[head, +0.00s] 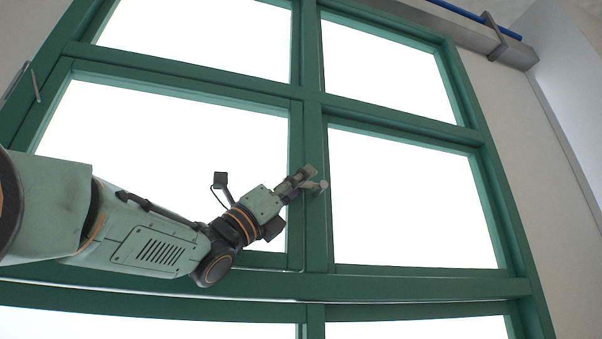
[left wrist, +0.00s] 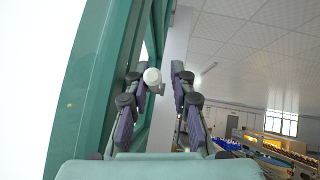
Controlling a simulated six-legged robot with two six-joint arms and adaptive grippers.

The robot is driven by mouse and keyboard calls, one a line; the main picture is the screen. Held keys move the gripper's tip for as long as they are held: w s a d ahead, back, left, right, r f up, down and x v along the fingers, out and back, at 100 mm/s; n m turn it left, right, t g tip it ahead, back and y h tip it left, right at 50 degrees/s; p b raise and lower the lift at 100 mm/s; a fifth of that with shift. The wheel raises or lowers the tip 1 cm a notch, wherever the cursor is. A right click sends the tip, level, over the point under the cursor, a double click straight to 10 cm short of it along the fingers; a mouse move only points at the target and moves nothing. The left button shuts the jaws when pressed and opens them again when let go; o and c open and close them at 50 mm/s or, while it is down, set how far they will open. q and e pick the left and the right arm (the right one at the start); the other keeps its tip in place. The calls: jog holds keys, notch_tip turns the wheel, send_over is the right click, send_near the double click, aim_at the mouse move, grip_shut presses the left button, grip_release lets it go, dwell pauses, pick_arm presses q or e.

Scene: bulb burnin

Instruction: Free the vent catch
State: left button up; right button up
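The vent catch shows as a pale round knob (left wrist: 152,76) on a short grey stem beside the green window frame in the left wrist view. In the head view a small pale knob (head: 323,185) shows against the green middle post, right at my left gripper's fingertips. My left gripper (head: 309,178) reaches in from the left to this post. In the left wrist view my left gripper (left wrist: 162,74) has its two fingers apart, with the knob between them and nearer the left finger. Whether a finger touches the knob I cannot tell. My right gripper is in neither view.
The green window frame (head: 312,130) has bright white panes on both sides of the post. A grey rail (head: 470,32) with a blue rod runs along the upper right. The left wrist view shows a room with a shelf of goods (left wrist: 275,145) far off at the right.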

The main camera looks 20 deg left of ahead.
pick_arm(q)
jog(key=shift+w+a, duration=0.1)
jog(key=shift+w, duration=0.4)
jog(key=shift+f, duration=0.1)
jog(key=shift+c, duration=0.6)
jog(key=shift+s+d, duration=0.2)
grip_shut()
